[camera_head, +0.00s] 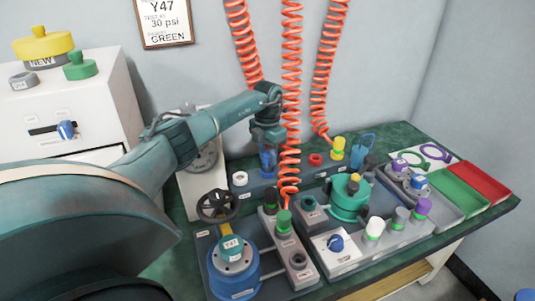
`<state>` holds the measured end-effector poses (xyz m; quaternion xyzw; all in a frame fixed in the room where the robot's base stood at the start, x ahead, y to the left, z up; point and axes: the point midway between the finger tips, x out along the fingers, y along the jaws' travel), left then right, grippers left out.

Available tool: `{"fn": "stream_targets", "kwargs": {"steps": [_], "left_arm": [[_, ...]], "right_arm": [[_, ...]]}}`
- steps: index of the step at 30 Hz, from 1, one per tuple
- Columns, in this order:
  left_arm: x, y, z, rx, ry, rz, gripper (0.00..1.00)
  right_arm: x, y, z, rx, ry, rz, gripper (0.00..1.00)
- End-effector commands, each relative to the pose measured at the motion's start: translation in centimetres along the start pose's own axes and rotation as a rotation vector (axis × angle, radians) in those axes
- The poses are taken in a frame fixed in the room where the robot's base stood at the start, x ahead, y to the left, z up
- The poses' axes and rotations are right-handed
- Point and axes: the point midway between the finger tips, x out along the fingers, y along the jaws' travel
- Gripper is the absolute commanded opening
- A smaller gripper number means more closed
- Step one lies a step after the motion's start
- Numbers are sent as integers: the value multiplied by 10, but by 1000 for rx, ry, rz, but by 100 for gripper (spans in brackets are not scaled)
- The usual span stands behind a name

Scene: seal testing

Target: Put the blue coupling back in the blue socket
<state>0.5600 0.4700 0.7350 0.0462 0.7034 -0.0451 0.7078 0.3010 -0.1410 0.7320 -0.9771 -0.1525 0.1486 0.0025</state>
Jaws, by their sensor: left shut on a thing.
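My left gripper (268,145) points down over the left part of the rear grey manifold and is shut on a blue thing (267,162), which looks like the blue coupling. The gripper hides its upper part. The blue thing is upright at the manifold, between a white ring (240,178) and a red ring (315,159). I cannot make out the blue socket, nor tell whether the coupling is seated in it or just above it. The left red coiled hose (243,40) runs down behind my left arm; its lower end is hidden. My right gripper is not in view.
The middle hose (291,60) hangs close by the gripper, down to a green coupling (284,220). The right hose (328,60) reaches a yellow coupling (338,145). A gauge (203,155), black handwheel (217,205) and green pot (349,197) stand nearby.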

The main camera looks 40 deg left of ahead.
Motion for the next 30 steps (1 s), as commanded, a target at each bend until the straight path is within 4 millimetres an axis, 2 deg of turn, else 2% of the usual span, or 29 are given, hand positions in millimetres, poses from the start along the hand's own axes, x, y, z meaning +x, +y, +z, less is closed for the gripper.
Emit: {"fn": "stream_targets", "kwargs": {"steps": [1, 9, 19, 20, 28, 30], "left_arm": [[6, -1, -2, 0, 7, -1, 7], [14, -1, -3, 0, 12, -2, 7], [16, -2, -3, 0, 12, -4, 7], [16, -2, -3, 0, 12, -5, 34], [16, -1, -4, -1, 14, -3, 56], [16, -1, -4, -1, 15, -3, 57]], "right_arm": [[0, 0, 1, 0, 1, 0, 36], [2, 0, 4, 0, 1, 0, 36], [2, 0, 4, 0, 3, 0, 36], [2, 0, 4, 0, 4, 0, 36], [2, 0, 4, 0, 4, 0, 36], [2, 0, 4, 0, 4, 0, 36]]}}
